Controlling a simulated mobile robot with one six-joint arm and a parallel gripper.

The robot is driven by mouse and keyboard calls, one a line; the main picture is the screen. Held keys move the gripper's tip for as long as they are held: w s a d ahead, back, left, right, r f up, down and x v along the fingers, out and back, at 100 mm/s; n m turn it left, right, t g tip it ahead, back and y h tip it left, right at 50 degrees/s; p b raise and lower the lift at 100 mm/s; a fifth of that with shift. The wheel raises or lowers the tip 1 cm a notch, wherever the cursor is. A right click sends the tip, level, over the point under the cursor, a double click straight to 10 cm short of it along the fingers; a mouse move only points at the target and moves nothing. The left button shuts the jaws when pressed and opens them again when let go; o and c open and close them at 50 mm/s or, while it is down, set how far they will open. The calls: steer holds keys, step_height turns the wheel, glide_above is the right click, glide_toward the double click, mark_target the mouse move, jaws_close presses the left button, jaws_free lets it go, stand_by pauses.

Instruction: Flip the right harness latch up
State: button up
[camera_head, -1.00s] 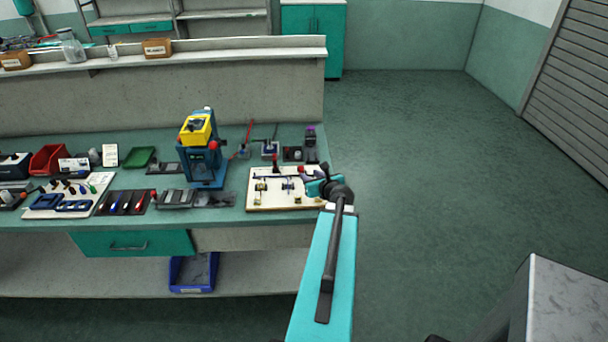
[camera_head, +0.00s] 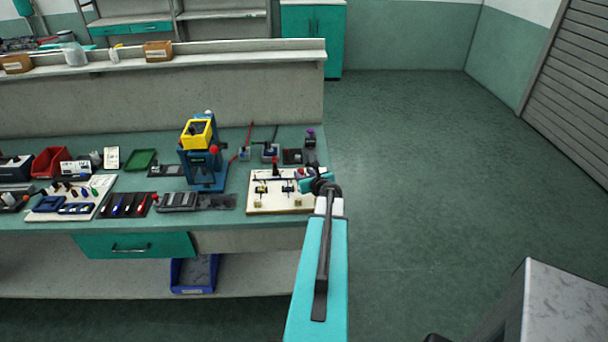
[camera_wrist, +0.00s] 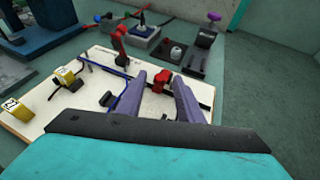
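The white harness board (camera_head: 262,207) lies at the right end of the bench. In the wrist view the board (camera_wrist: 38,117) carries blue and black cables. The right harness latch, a red piece (camera_wrist: 160,82), sits low on the board. The left latch, also red (camera_wrist: 119,40), stands upright farther back; it shows in the head view too (camera_head: 275,164). My gripper (camera_wrist: 159,79) is open over the board, with its two purple-grey fingers on either side of the right latch. I see no clear contact. The lower part of the latch is hard to make out. In the head view my gripper (camera_head: 304,184) is at the board's right edge.
Yellow-topped clips (camera_wrist: 68,76) stand on the board's left. Behind it are small switch boxes (camera_head: 270,151) and a purple-knobbed device (camera_head: 310,142). A blue press with a yellow top (camera_head: 203,165) stands to the left. Open floor lies right of the bench.

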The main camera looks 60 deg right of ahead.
jaws_close()
